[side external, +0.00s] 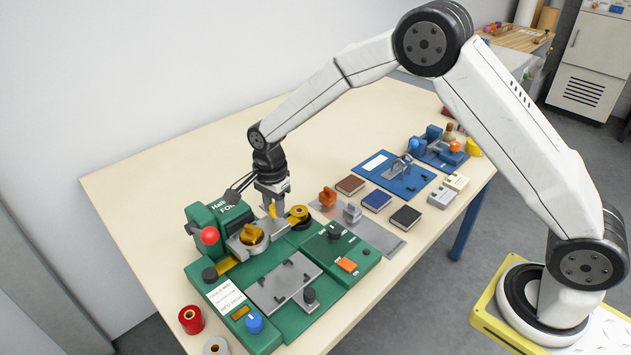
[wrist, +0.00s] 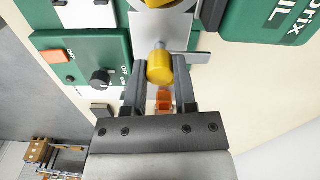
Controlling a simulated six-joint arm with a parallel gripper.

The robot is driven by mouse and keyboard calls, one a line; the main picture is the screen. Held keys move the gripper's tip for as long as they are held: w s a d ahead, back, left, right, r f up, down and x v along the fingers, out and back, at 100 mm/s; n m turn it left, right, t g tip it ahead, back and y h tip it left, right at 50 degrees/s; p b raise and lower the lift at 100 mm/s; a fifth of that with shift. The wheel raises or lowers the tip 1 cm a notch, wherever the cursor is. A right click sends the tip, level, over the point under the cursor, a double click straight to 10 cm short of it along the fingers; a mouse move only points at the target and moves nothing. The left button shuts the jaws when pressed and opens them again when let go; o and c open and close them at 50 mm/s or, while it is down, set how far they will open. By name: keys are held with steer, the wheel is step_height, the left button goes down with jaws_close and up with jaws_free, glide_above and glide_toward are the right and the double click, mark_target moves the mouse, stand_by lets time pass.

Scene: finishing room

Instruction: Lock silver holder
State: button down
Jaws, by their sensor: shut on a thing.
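My gripper (side external: 271,203) is over the green foil-stamping machine (side external: 262,289), pointing down. In the wrist view my gripper (wrist: 161,78) is shut on a yellow knob (wrist: 159,66) with a short silver stem. The knob sits beside a round silver seat (side external: 238,246) on the machine. A gold-coloured holder (side external: 251,234) sits in that seat; its edge shows at the top of the wrist view. A silver-grey holder (side external: 352,212) stands on a grey plate (side external: 385,239) right of the machine, apart from the gripper. I cannot tell whether the knob is turned.
An orange holder (side external: 328,197) stands beside the silver one. A gold foil roll (side external: 299,214) is close right of my gripper. The red ball knob (side external: 209,236) is at its left. Blocks and a blue fixture (side external: 391,176) lie farther right. Red foil (side external: 191,319) lies front left.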

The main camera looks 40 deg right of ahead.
steer(key=shift+n, duration=0.5)
steer(key=n, duration=0.3)
steer(key=shift+n, duration=0.4)
steer(key=n, duration=1.3)
steer(key=shift+c, duration=2)
jaws_free()
steer(key=shift+r, duration=0.1)
